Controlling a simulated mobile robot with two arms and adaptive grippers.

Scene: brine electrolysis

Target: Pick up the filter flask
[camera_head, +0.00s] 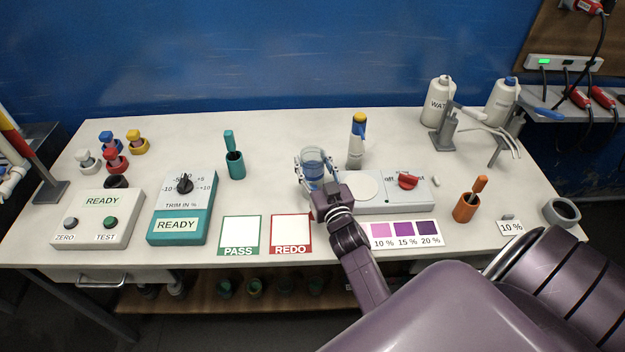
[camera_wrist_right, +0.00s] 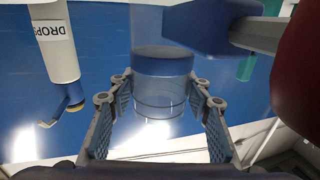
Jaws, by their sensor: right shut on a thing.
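A clear glass vessel with a blue band, which I take for the filter flask (camera_head: 313,158), is between the fingers of my right gripper (camera_head: 317,176), left of the white device with the red knob. In the right wrist view the flask (camera_wrist_right: 160,88) stands between the two padded fingers of the gripper (camera_wrist_right: 160,110), which are shut on it from both sides. I cannot tell whether its base touches the table. My left gripper is not in view.
A dropper bottle (camera_head: 357,142) stands behind the white device (camera_head: 385,207). The PASS card (camera_head: 240,233) and REDO card (camera_head: 291,233) lie at the front edge. A teal holder (camera_head: 235,165) stands to the left. The table's back middle (camera_head: 285,125) is clear.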

